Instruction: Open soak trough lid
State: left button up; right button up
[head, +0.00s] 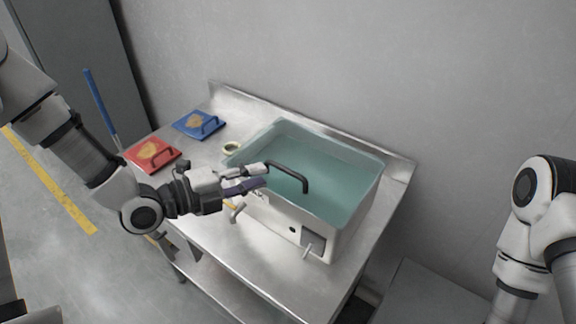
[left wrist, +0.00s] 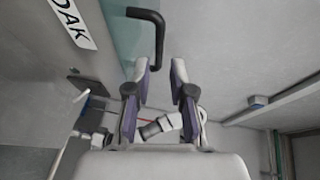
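The soak trough (head: 290,228) is a pale box on the steel table. Its teal, see-through lid (head: 335,165) appears to lie across the top; I cannot tell lid from water everywhere. A black bent handle (head: 304,180) stands at its front left side. The handle also shows in the left wrist view (left wrist: 159,35), just beyond the fingers, near the left fingertip. My left gripper (head: 262,176) is beside the handle at the trough's front edge. Its fingers (left wrist: 159,70) are apart with nothing clasped between them. My right arm shows at the right, but its gripper is out of view.
A red board (head: 137,160) and a blue board (head: 187,121), both with handles, lie on the table (head: 218,262) left of the trough. A wall is behind. A tap (head: 308,250) sticks out from the trough's front.

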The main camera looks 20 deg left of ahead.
aim_at(286, 168)
pick_arm(q)
jog(key=p+x, duration=0.1)
jog(key=x, duration=0.6)
jog(key=shift+d+f, duration=0.1)
jog(key=shift+d, duration=0.1)
grip_shut()
